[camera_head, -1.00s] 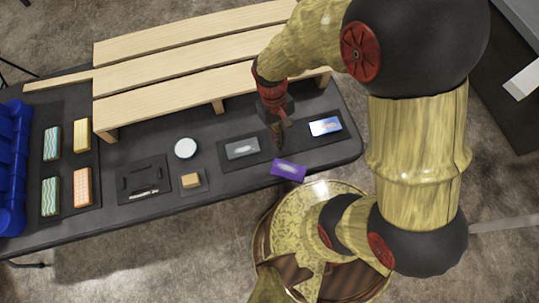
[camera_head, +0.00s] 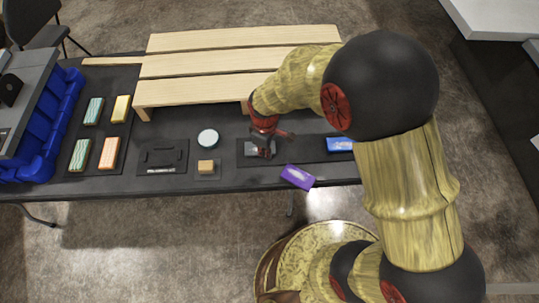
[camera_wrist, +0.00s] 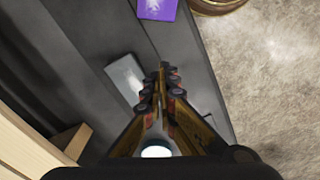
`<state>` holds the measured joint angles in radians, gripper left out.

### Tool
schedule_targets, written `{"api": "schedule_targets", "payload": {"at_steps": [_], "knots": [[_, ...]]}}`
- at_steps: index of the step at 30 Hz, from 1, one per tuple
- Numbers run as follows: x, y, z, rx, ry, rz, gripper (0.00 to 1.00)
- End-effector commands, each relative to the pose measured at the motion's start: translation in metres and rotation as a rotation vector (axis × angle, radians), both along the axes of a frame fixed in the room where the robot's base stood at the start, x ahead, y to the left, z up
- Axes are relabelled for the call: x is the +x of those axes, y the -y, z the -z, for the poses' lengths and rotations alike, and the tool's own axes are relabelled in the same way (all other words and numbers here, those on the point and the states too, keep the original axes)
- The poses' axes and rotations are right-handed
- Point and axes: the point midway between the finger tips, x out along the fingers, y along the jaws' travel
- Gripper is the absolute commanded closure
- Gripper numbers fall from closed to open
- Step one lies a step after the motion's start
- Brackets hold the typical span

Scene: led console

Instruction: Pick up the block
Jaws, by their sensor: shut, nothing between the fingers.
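A small tan block (camera_head: 206,167) lies on a dark square pad, below a white disc in the head view. My gripper (camera_head: 268,148) is to its right, over a grey box (camera_head: 252,148) that it partly hides. In the wrist view my gripper (camera_wrist: 164,70) has its fingertips together and nothing between them. The grey box (camera_wrist: 124,78) shows just left of the fingers there. I cannot tell whether the fingers touch it. The tan block is not clear in the wrist view.
A purple box (camera_head: 298,177) sits at the table's front edge, and a blue box (camera_head: 340,145) to the right. The white disc (camera_head: 208,139), a dark tray (camera_head: 162,157) and several coloured blocks (camera_head: 109,152) lie left. A slatted wooden rack (camera_head: 200,92) stands behind.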

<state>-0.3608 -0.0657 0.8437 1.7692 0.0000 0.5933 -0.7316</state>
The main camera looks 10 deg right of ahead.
Motion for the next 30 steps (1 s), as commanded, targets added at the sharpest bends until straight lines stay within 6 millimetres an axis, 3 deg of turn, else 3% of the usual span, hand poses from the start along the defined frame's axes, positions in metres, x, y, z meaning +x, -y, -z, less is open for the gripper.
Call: {"api": "schedule_targets", "payload": {"at_steps": [12, 19, 30], "knots": [[-0.001, 0.001, 0.085, -0.001, -0.003, 0.003, 1.00], [-0.015, 0.029, 0.079, 0.000, -0.001, 0.006, 1.00], [-0.019, 0.036, 0.077, 0.000, -0.001, 0.002, 1.00]]}}
